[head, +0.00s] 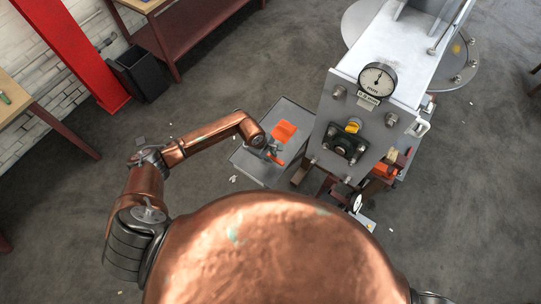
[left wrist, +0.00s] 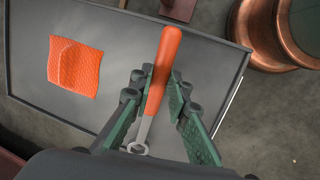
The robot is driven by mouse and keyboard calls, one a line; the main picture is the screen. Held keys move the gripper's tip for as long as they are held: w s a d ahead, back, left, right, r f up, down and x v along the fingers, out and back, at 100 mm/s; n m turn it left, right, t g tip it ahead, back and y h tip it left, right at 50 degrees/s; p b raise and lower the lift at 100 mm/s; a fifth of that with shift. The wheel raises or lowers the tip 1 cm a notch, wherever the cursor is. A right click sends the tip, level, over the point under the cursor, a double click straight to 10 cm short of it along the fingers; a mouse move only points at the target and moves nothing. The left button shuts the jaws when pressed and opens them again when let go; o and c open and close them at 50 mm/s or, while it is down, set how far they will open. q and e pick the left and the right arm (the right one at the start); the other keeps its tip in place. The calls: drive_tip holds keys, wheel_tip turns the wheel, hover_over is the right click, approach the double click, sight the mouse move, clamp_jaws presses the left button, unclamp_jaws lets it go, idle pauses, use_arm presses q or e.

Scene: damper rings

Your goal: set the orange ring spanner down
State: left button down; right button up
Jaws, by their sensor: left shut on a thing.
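The orange ring spanner (left wrist: 161,75) has an orange handle and a grey metal ring end. In the left wrist view it lies between the two green fingers of my left gripper (left wrist: 158,95), which is shut on its handle. In the head view the spanner (head: 278,161) shows as a small orange piece at the tip of my left gripper (head: 273,152), over the grey tray top (head: 289,112). I cannot tell whether the spanner touches the tray. My right gripper is not in view.
An orange cloth (left wrist: 75,66) lies on the grey tray top (left wrist: 40,110), beside the spanner. Bare tray surface lies around the cloth. A grey machine with a dial gauge (head: 377,80) stands right of the tray. A black bin (head: 140,72) stands at the upper left.

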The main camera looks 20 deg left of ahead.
use_arm(q)
drive_tip(key=shift+d+f+y, duration=0.25)
drive_tip(key=shift+f+y, duration=0.05)
drive_tip(key=shift+f, duration=0.3)
drive_tip(key=c, duration=2.2)
unclamp_jaws()
drive_tip(key=shift+s, duration=0.1)
drive_tip(key=shift+o, duration=0.4)
drive_tip(key=o, duration=0.5)
drive_tip(key=v, duration=1.2)
drive_tip(key=shift+s, duration=0.15)
drive_tip(key=shift+d+f, duration=0.1)
